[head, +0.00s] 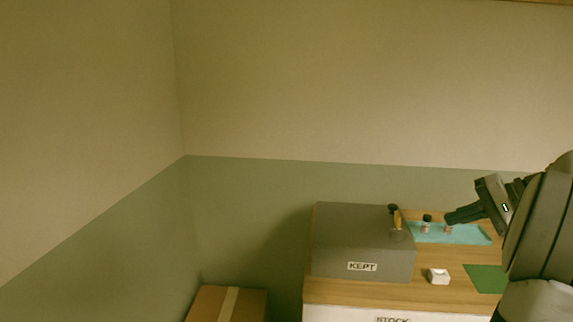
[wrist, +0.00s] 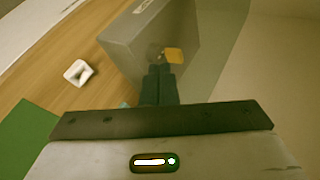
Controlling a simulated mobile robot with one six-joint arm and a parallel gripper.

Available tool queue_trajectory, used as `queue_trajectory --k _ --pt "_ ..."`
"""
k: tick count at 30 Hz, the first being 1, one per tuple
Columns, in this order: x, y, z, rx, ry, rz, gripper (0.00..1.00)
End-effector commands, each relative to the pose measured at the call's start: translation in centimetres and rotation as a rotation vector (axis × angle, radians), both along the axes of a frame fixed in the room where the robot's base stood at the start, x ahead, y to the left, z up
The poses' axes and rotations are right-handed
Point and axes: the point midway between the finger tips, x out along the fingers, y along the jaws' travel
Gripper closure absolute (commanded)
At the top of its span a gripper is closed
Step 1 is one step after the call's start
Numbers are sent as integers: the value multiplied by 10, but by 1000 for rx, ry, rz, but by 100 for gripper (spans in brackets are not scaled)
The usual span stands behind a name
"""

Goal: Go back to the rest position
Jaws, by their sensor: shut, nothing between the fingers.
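My gripper (head: 449,219) is in the head view at the right, above the teal mat (head: 468,239) on the wooden table. Its dark fingers are shut with nothing between them, and they point left. In the wrist view the fingers (wrist: 159,82) show at the middle, in front of the grey box. Small bottles stand on the teal mat, one (head: 427,223) with a dark cap just left of the fingers. Another bottle (head: 448,229) is partly hidden below the fingertips.
A grey box marked KEPT (head: 345,245) stands at the table's left, a bottle with an orange part (head: 397,221) beside it. A white holder (head: 438,276) and a green mat (head: 486,278) lie nearer the front. A cardboard box (head: 226,304) is at lower left.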

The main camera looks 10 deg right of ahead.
Motion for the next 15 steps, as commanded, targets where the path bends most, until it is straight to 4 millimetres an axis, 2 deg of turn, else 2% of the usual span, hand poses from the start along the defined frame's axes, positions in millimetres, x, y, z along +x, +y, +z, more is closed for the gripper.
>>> queue_trajectory --k 1,5,9,11,15 --pt "3 14 -2 -15 22 16 100" --pt "7 50 -11 -60 84 49 100" --pt "6 99 -25 -138 161 99 100" --pt "2 125 -33 -187 197 128 100" --pt "-21 191 -58 -349 275 217 100"
